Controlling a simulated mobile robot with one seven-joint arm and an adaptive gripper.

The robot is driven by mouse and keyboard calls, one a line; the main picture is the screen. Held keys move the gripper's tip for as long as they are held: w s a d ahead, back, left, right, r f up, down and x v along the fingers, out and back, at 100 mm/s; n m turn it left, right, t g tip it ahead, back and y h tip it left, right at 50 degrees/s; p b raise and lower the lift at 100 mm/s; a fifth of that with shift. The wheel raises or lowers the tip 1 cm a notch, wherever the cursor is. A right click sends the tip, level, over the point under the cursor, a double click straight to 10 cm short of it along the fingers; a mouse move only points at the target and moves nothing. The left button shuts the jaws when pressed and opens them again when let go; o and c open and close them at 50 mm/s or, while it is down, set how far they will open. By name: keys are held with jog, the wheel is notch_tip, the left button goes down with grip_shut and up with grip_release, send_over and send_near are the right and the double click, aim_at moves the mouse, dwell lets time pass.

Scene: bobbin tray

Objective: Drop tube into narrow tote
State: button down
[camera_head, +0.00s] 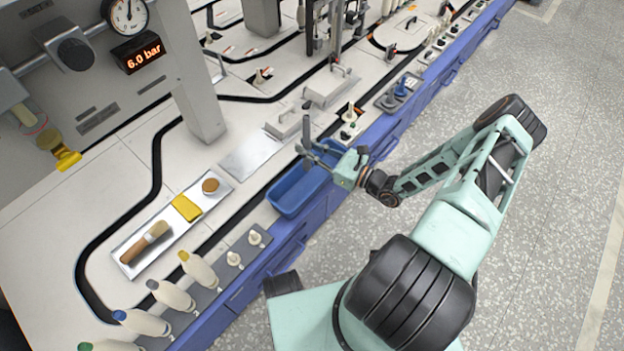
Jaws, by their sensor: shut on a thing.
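A slim grey tube (306,133) stands roughly upright in the jaws of my gripper (316,152). My gripper is shut on it, reaching in from the right. The narrow blue tote (287,212) sits at the front edge of the bench, on the blue-fronted side. The gripper and tube appear over the tote's far end. The tube's lower end is close to the tote's far rim, and I cannot tell its height above it. Part of the tote's far end is hidden behind the gripper.
A metal tray (125,247) with a brush (147,243), a yellow block (186,207) and a round brown item (210,186) lies left of the tote. A grey post (200,100) rises behind. A blue item (401,88) sits in a dark tray to the right.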

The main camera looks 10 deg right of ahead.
aim_at(307, 160)
jog(key=shift+f+b, duration=2.35)
jog(key=shift+f, duration=0.6)
jog(key=c, duration=1.8)
grip_release()
jog(key=v, duration=1.2)
jog(key=shift+a+r, duration=0.1)
